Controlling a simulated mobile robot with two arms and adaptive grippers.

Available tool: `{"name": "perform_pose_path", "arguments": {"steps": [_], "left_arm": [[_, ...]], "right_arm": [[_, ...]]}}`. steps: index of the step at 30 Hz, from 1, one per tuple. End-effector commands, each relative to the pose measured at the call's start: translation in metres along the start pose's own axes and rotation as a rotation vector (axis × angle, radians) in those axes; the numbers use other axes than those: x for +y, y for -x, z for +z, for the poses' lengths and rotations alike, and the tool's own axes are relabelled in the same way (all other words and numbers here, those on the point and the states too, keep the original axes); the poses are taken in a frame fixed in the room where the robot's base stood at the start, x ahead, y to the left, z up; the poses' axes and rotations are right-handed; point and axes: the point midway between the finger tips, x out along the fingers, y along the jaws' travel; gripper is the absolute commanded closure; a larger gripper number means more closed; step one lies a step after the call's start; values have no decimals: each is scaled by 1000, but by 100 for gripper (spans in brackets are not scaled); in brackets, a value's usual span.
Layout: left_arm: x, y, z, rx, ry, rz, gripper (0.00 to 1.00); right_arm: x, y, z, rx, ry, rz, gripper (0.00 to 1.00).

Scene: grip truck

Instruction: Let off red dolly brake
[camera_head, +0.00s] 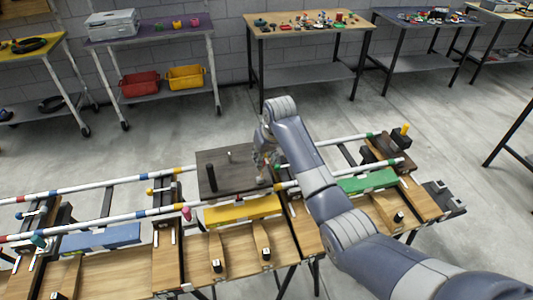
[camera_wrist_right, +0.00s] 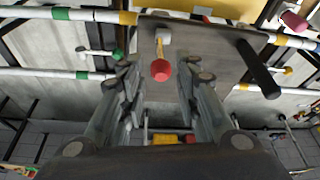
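The dolly is a dark flat board (camera_head: 208,167) on the two striped rails, with an upright black peg (camera_head: 212,178). In the right wrist view the board (camera_wrist_right: 215,42) fills the top middle and the black peg (camera_wrist_right: 259,70) sticks out at its right. A red knob (camera_wrist_right: 160,70) on a short pale lever stands out from the board. My right gripper (camera_head: 267,160) is at the right part of the board. In the right wrist view its fingers (camera_wrist_right: 162,84) are open, one on each side of the red knob, with gaps visible. My left gripper is not in view.
Striped rails (camera_head: 80,189) run left to right over a wooden bench. A pink knob (camera_head: 187,213) and a yellow knob (camera_head: 149,190) sit left of the dolly. Yellow (camera_head: 242,210), blue (camera_head: 100,237) and green (camera_head: 368,181) blocks lie along the front. Tables stand behind, beyond open floor.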

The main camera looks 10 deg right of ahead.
Motion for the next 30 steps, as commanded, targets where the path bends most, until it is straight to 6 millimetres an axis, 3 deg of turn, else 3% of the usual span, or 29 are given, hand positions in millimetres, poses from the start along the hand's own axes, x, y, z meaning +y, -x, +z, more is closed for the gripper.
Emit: {"name": "perform_pose_path", "arguments": {"steps": [7, 24, 26, 30], "left_arm": [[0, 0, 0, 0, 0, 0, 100], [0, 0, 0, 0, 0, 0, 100], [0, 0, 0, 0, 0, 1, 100], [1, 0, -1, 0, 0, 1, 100]], "right_arm": [[0, 24, 0, 1, 0, 0, 70], [0, 25, 1, -1, 0, 0, 70], [0, 22, 5, -2, -1, 0, 70], [-1, 6, 37, -8, -7, 0, 70]]}}
